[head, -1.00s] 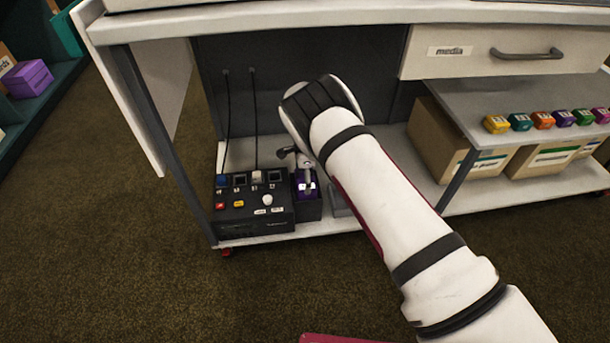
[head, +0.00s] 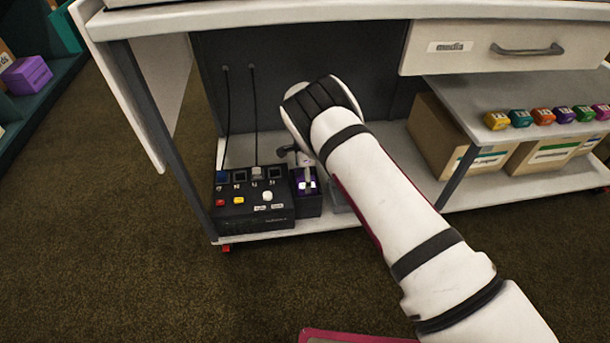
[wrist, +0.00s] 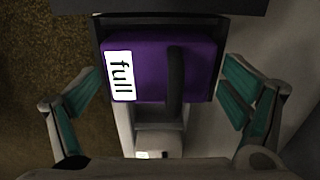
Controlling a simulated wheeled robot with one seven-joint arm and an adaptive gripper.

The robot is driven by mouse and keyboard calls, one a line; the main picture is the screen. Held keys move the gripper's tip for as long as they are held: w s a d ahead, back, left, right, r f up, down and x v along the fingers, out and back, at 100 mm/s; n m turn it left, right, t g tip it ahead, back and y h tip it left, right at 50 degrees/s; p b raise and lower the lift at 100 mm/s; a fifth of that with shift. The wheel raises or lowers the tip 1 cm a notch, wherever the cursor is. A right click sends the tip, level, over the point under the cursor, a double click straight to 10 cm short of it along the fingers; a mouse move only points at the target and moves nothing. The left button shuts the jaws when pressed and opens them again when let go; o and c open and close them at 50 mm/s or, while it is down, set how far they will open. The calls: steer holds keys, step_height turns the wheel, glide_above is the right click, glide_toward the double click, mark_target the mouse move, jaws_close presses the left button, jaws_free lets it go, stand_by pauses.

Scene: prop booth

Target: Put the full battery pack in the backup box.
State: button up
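A purple block with a white label reading "full" (wrist: 190,70) is in the wrist view, framed by dark walls at its sides. A dark strip runs over its middle, and a pale grey part lies just below it. My gripper (wrist: 160,97) is open, its teal-padded fingers apart on either side of the block with gaps. In the head view a small dark purple box (head: 308,206) stands beside the black charger unit (head: 250,214), with my gripper (head: 302,165) above it. My arm hides part of the area behind. I cannot read a "backup" label.
The charger sits on the low white shelf (head: 330,222), with two black cables hanging behind it. Cardboard boxes (head: 435,140) stand to the right. Several small coloured blocks (head: 543,116) line the shelf above. The drawer marked "media" (head: 505,48) is shut.

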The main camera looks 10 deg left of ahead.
stand_by(0.3)
step_height(320, 180, up, 12)
stand_by(0.6)
steer(key=shift+s, duration=0.1)
stand_by(0.6)
